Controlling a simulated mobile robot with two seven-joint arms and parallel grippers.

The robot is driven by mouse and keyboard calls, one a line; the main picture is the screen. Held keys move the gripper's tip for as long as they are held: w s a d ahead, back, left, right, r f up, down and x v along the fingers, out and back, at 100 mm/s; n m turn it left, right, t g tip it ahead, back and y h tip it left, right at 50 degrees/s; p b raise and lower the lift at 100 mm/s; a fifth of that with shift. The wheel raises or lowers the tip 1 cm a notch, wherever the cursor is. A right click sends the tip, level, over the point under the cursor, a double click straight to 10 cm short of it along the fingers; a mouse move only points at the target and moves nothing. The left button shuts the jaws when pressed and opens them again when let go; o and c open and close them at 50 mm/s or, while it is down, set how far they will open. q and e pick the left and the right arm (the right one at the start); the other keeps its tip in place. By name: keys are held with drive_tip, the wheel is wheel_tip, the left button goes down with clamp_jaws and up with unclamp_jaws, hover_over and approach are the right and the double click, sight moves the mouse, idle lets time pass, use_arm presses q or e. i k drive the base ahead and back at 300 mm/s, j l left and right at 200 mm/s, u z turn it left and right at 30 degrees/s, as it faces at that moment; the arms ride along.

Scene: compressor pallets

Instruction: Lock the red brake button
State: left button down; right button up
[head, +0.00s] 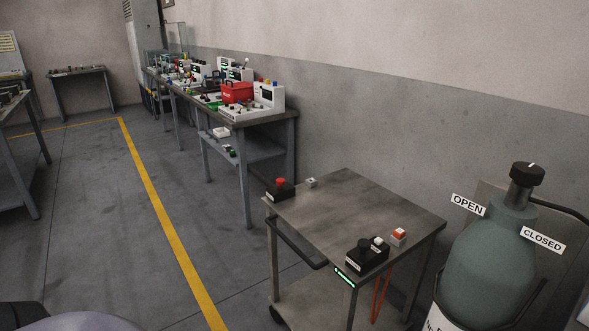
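A red mushroom-shaped button (281,182) sits on top of a small black box (281,192) with a white label. The box stands at the far left corner of a grey metal cart (345,205). The button looks upright; its exact height, and so whether it is pressed, is too small to tell. Neither of my grippers is in the head view, and nothing touches the button.
The cart also bears a black control box (366,257), an orange-and-white block (399,236) and a small grey block (311,183). A green gas cylinder (487,262) stands right. A cluttered workbench (262,118) lines the wall. Floor left of the cart is clear.

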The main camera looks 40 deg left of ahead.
sight(281, 182)
drive_tip(key=i+j+z, duration=0.15)
drive_tip(key=j, duration=0.25)
drive_tip(key=j+z, duration=0.1)
drive_tip(key=j, duration=0.25)
drive_tip(key=i+j, duration=0.1)
drive_tip(key=j, duration=0.95)
drive_tip(key=i+j, duration=0.15)
drive_tip(key=j, duration=0.35)
drive_tip(key=z, duration=0.05)
